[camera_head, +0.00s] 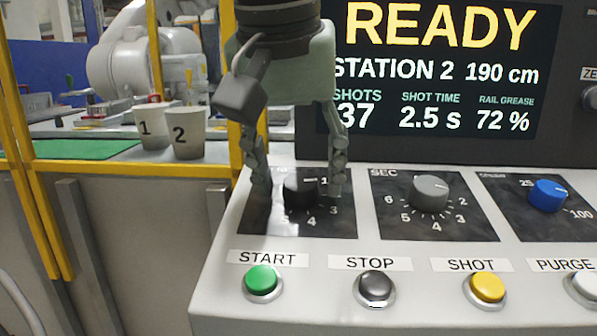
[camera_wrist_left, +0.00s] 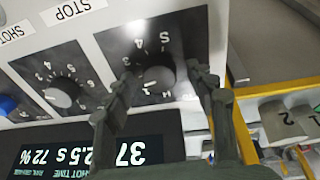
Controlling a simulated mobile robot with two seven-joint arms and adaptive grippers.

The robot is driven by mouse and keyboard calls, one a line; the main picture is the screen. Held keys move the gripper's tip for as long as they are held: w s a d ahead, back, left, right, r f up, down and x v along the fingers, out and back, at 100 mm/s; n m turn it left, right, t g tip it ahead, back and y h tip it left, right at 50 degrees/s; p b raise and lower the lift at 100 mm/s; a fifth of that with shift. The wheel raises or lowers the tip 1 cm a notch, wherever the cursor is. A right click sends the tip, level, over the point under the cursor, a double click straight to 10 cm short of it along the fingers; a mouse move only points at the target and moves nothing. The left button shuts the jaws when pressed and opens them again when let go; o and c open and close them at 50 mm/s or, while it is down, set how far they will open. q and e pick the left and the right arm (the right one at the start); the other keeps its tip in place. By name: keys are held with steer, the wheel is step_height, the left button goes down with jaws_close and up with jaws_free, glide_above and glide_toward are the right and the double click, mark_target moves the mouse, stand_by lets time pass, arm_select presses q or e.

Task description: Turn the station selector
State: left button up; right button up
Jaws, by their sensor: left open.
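The station selector is a black knob (camera_head: 300,191) on a dark plate with numbers, at the left of the control panel. The left wrist view shows the same knob (camera_wrist_left: 158,78) between the fingers. My left gripper (camera_head: 297,188) points down with its fingers open, one on each side of the knob. In the left wrist view my left gripper (camera_wrist_left: 165,72) also straddles the knob; I cannot tell whether a finger touches it. The display (camera_head: 435,70) reads READY and STATION 2. The top of the selector's plate is partly hidden by the gripper. My right gripper is not in view.
A grey SEC knob (camera_head: 430,191) and a blue knob (camera_head: 547,194) are right of the selector. Green START (camera_head: 262,280), grey STOP (camera_head: 375,287) and yellow SHOT (camera_head: 487,287) buttons line the front. Paper cups numbered 1 (camera_head: 153,127) and 2 (camera_head: 187,135) stand behind left, near a yellow post (camera_head: 234,110).

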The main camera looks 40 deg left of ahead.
arm_select(q)
steer(key=c, duration=1.2)
steer(key=shift+o, duration=0.2)
